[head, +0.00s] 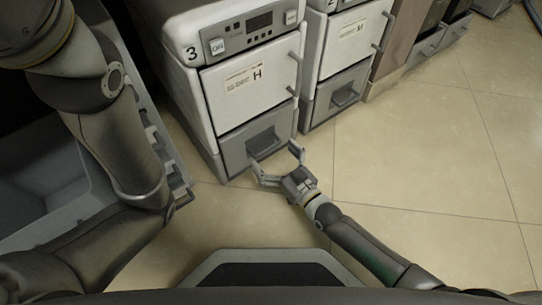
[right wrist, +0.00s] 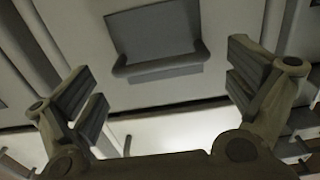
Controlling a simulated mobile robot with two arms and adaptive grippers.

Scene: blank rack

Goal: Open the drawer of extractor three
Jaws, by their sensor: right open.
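Extractor three (head: 243,80) is a white and grey cabinet with the digit 3 on its top left. Its grey drawer (head: 233,147) is at the bottom, with a recessed handle (head: 268,147) in its front, and looks shut. My right gripper (head: 277,163) is open and empty, just in front of the drawer and apart from the handle. In the right wrist view the drawer's handle (right wrist: 162,66) lies ahead, between and beyond the two spread fingers. My left arm comes in from the left, but its gripper is out of the picture.
A second extractor (head: 343,50) with a similar drawer (head: 340,97) stands to the right. A grey bin (head: 90,190) stands at the left, close to extractor three. The tiled floor (head: 430,160) is open on the right.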

